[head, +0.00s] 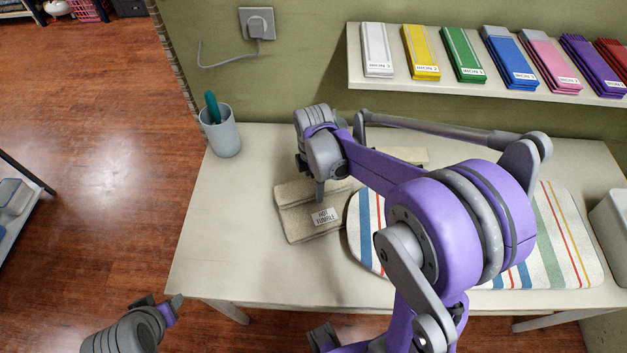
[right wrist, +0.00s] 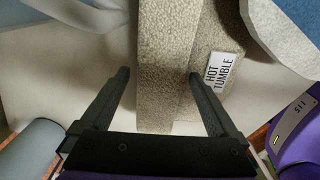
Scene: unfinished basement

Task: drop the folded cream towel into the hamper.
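The folded cream towel (head: 292,222) lies on the table, left of the striped pad, with a white label reading "HOT TUMBLE" on it. My right gripper (head: 318,190) is over the towel's back part and hides some of it. In the right wrist view the gripper (right wrist: 155,85) is open, its two fingers apart on either side of a thick folded edge of the towel (right wrist: 165,60); I cannot tell whether they touch it. My left gripper (head: 160,305) is low at the left, off the table; its opening is unclear. I cannot identify the hamper in these views.
A grey cup (head: 224,135) with a teal item stands at the table's back left. A striped pad (head: 555,235) covers the right of the table (head: 215,235). A shelf (head: 450,92) with coloured folded stacks hangs behind. The table's left front is clear.

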